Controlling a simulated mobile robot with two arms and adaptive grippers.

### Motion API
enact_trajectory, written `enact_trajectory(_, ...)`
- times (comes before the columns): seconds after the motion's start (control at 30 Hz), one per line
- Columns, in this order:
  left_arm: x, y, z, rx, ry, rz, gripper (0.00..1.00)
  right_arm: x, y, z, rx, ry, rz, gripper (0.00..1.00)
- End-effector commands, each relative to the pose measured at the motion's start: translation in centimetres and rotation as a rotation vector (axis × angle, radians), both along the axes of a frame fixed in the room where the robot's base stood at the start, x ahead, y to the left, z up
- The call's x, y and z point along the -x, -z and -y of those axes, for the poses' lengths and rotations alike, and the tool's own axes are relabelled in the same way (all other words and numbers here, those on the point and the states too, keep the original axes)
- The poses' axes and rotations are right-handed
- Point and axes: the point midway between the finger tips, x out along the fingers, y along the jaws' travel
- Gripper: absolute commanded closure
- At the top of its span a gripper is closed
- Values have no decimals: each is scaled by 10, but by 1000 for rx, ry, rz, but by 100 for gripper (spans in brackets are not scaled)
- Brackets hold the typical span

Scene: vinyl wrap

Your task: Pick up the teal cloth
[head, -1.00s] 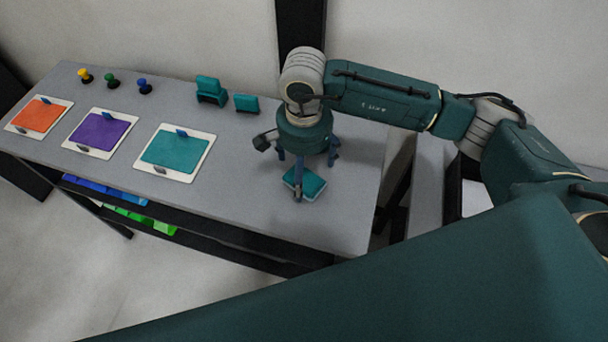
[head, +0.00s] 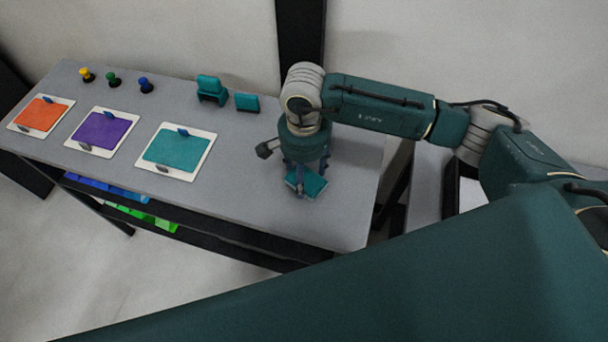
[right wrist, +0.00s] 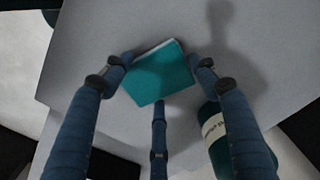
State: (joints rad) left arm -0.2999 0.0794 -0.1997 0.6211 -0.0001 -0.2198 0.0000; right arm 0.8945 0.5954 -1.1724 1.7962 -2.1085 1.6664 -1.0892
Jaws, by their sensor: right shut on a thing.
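The teal cloth (head: 313,186) looks like a small folded pad with a pale edge. It is near the right end of the grey table, under my right gripper (head: 304,187). In the right wrist view the teal cloth (right wrist: 160,76) sits between the blue fingers of my right gripper (right wrist: 162,80). Two fingers meet its left and right sides and a third reaches its near edge. The gripper is shut on it. The cloth is tilted in the head view; whether it is clear of the table I cannot tell. My left gripper is not in view.
The grey table (head: 240,165) bears white-framed orange (head: 40,114), purple (head: 103,130) and teal (head: 177,149) panels. Three small knobbed tools (head: 113,79) and two teal blocks (head: 211,89) stand along the back. Colored bins (head: 140,214) sit below. The table's right end is mostly clear.

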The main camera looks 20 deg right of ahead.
Motion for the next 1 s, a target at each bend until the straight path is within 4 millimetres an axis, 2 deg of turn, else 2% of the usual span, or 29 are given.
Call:
enact_trajectory(0.17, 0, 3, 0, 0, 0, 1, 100, -1, -6, 0, -1, -1, 2, 61)
enact_trajectory(0.37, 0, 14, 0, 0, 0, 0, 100, -2, -33, 0, -1, -2, 7, 61)
enact_trajectory(0.8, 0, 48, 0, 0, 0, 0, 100, -2, -155, 0, 0, 0, 7, 61)
enact_trajectory(1.0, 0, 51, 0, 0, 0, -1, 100, -1, -189, 0, 1, 0, 4, 61)
